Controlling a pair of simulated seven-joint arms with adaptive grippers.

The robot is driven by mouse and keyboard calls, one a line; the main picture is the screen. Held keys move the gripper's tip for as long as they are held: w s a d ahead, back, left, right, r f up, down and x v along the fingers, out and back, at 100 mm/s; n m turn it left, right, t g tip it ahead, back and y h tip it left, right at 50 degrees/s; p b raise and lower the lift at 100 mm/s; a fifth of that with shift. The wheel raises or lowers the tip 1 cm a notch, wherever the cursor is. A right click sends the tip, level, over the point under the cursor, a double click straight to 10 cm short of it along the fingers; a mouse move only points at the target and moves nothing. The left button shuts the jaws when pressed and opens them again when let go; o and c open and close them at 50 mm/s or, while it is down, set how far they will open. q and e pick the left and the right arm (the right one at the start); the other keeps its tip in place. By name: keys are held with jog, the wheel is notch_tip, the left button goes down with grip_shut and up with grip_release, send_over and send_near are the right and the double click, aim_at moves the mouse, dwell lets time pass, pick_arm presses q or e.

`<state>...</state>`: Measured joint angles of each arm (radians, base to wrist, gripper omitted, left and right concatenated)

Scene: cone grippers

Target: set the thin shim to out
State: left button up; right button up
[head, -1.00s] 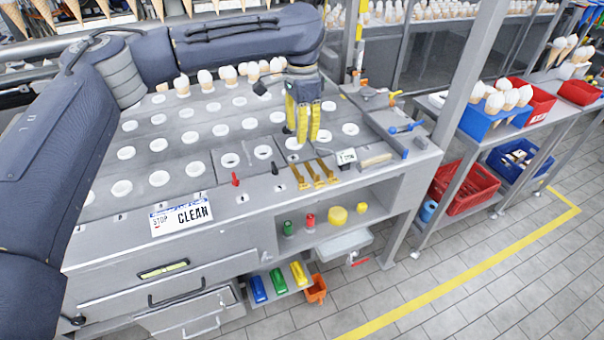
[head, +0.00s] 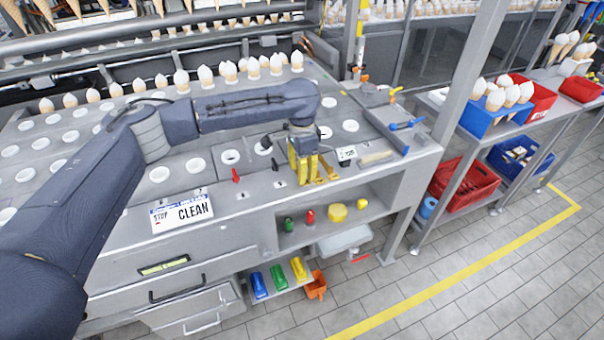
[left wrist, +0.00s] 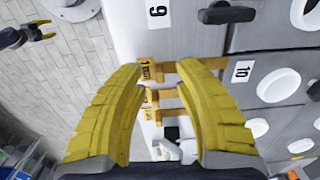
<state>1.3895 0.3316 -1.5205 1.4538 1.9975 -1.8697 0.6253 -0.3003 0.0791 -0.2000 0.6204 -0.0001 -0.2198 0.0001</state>
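Several brass shims sit in a row at the front edge of the grey worktop, and one (head: 331,171) shows beside my left gripper (head: 303,180). In the left wrist view a brass shim (left wrist: 152,71) with a small label, seemingly starting with 1, lies between and just beyond the fingertips. More brass shims (left wrist: 150,97) lie below it. I cannot surely read which is the thin one. My left gripper's yellow fingers (left wrist: 160,80) are apart, with nothing held, over the shims. My right gripper (left wrist: 45,30) seems to show small at the wrist view's upper left, fingers apart.
A small labelled block (head: 346,153) and a blue-handled valve (head: 407,125) are to the right. White-ringed holes (head: 195,165) cover the worktop behind.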

pick_arm(q)
jog(key=shift+f, duration=0.65)
grip_shut()
